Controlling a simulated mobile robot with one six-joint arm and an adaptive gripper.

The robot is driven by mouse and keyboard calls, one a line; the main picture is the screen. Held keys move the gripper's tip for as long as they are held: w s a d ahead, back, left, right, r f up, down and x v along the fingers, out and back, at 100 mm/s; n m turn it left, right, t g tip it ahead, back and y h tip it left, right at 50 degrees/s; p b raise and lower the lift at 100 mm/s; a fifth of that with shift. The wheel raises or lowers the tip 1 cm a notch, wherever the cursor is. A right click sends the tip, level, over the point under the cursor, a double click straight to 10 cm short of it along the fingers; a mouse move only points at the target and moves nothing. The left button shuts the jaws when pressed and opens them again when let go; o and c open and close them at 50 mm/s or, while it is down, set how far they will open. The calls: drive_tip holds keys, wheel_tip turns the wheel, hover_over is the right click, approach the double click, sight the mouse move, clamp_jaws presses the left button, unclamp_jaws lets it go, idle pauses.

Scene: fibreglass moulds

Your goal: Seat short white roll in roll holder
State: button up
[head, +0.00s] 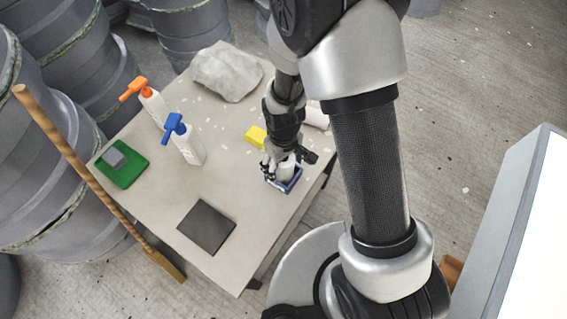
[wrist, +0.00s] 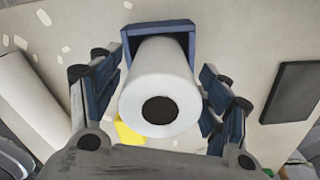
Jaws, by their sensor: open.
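The short white roll (wrist: 158,88) stands between the fingers of my gripper (wrist: 160,92) in the wrist view, its dark core hole facing the camera. The fingers are open, with a gap on each side of the roll. The blue roll holder (wrist: 160,27) shows behind the roll, and the roll's far end is at or inside it; how deep it sits is hidden. In the head view my gripper (head: 281,162) is over the blue holder (head: 287,186) near the table's right edge, with the white roll (head: 287,170) partly hidden by the fingers.
Another white roll (head: 315,117) lies behind my gripper.

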wheel_tip(320, 180, up, 11)
drive_tip(key=p, duration=0.3)
drive_tip(key=shift+p, duration=0.3)
drive_tip(key=shift+d+r, duration=0.1)
drive_tip(key=shift+r, duration=0.25)
drive_tip(key=s+d+r+m+t, duration=0.1)
drive_tip(key=s+d+r+m, duration=0.15)
drive_tip(key=r, duration=0.55)
drive_tip(key=s+d+r+m+t, duration=0.1)
drive_tip(key=d+r, duration=0.3)
drive_tip(key=r, duration=0.4)
drive_tip(key=s+d+r+m+t, duration=0.2)
drive_tip(key=s+d+r+m, duration=0.1)
drive_tip(key=s+r, duration=0.5)
drive_tip(key=shift+s+d+r+t, duration=0.3)
drive_tip(key=shift+s+d, duration=0.3)
drive_tip(key=shift+s, duration=0.5)
